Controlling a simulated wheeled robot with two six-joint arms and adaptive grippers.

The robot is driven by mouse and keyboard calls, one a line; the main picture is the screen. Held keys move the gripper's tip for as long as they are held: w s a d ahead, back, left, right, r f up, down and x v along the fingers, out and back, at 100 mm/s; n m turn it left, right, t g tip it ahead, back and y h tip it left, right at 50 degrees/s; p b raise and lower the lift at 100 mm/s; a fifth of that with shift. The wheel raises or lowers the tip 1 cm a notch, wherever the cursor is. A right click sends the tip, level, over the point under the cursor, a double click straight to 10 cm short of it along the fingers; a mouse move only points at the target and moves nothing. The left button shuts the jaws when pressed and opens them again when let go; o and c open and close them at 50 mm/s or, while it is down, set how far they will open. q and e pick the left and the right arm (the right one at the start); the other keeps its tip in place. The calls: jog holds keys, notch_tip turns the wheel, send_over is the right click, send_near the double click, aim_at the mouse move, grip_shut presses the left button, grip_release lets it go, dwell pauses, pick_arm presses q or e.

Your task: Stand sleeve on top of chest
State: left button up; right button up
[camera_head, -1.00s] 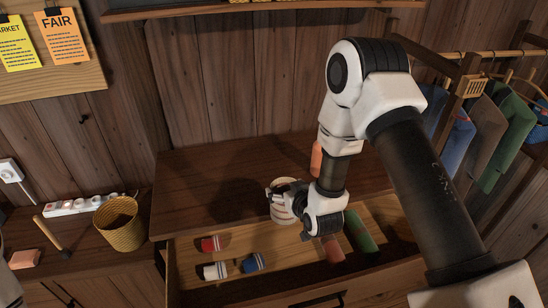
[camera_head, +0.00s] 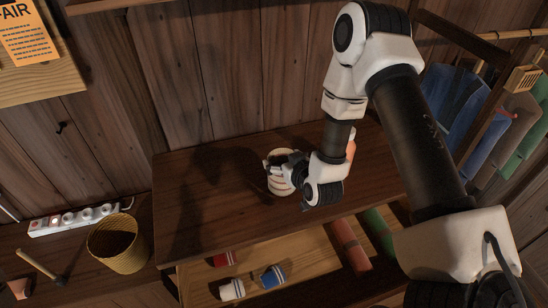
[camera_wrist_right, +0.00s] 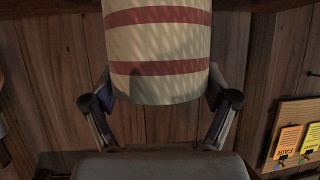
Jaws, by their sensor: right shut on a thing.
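The sleeve (camera_head: 279,186) is a cream cylinder with red stripes, upright or nearly so. My right gripper (camera_head: 283,171) is shut on its side. In the wrist view the sleeve (camera_wrist_right: 158,52) fills the space between the two fingers of the right gripper (camera_wrist_right: 160,98). The chest (camera_head: 215,216) is dark brown wood with a flat top and an open drawer below. The sleeve appears over the chest top; I cannot tell if its base touches. My gripper hides part of the sleeve. My left gripper is not in view.
The open drawer (camera_head: 300,270) holds red and blue-and-white pieces and rolled cloths (camera_head: 349,245). An orange thing (camera_head: 351,147) shows behind my right arm. A basket (camera_head: 118,244) and power strip (camera_head: 72,219) are at left. Clothes (camera_head: 470,120) hang at right. The chest top's left is clear.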

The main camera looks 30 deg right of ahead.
jog(key=shift+s+f, duration=0.2)
jog(key=shift+f, duration=0.65)
jog(key=shift+w, duration=0.4)
jog(key=o, duration=1.2)
jog(key=shift+c, duration=0.2)
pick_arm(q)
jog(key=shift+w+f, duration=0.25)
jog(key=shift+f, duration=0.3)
pick_arm(e)
jog(key=shift+s+r, duration=0.1)
jog(key=shift+s, duration=0.15)
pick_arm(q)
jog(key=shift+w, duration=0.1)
